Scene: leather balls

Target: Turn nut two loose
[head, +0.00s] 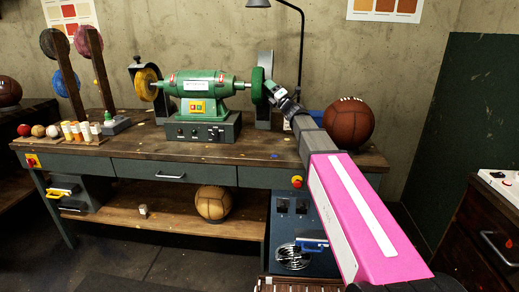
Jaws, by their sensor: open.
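A green bench polisher (199,92) stands on the workbench, with a yellow wheel (145,84) on its left shaft and a green wheel (257,85) on its right shaft. My gripper (271,86) is at the outer right side of the green wheel, at about shaft height, and is open. Its fingertips are small in the view, and I cannot tell whether they touch anything. No nut can be made out clearly; the right shaft end is hidden behind or between my fingers. I cannot tell which nut is number two.
A brown leather ball (349,122) sits on the workbench (150,153) right of my arm. A black lamp (302,60) rises behind my wrist. A grey guard (265,63) stands behind the green wheel. Small balls and jars stand at the bench's left; its front middle is mostly clear.

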